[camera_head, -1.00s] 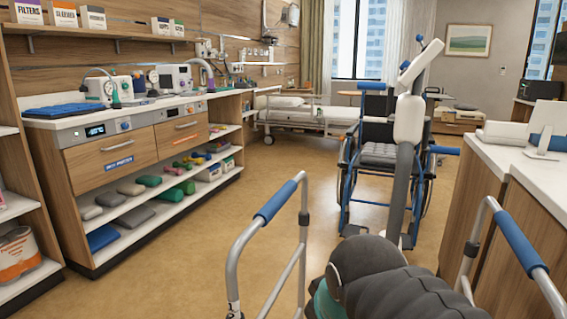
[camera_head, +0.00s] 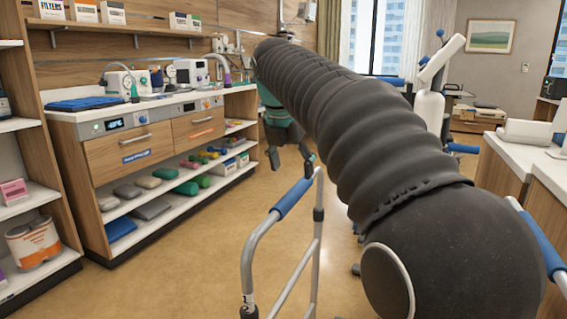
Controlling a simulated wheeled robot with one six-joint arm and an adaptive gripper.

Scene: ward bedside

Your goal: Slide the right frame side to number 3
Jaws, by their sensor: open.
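A grey metal walking frame stands in front of me. The right frame side (camera_head: 541,243) shows only as a blue grip and a bit of tube at the right edge. My black ribbed arm hides most of it, and no number 3 can be made out. My gripper (camera_head: 290,164) is open and empty, with its fingers pointing down just above and beyond the left grip.
A counter with drawers (camera_head: 120,150) and open shelves runs along the left, with a storage rack (camera_head: 38,205) nearer. A wooden cabinet (camera_head: 508,165) stands at the right. The wheelchair is mostly hidden behind my arm. Floor (camera_head: 205,245) is clear left of the frame.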

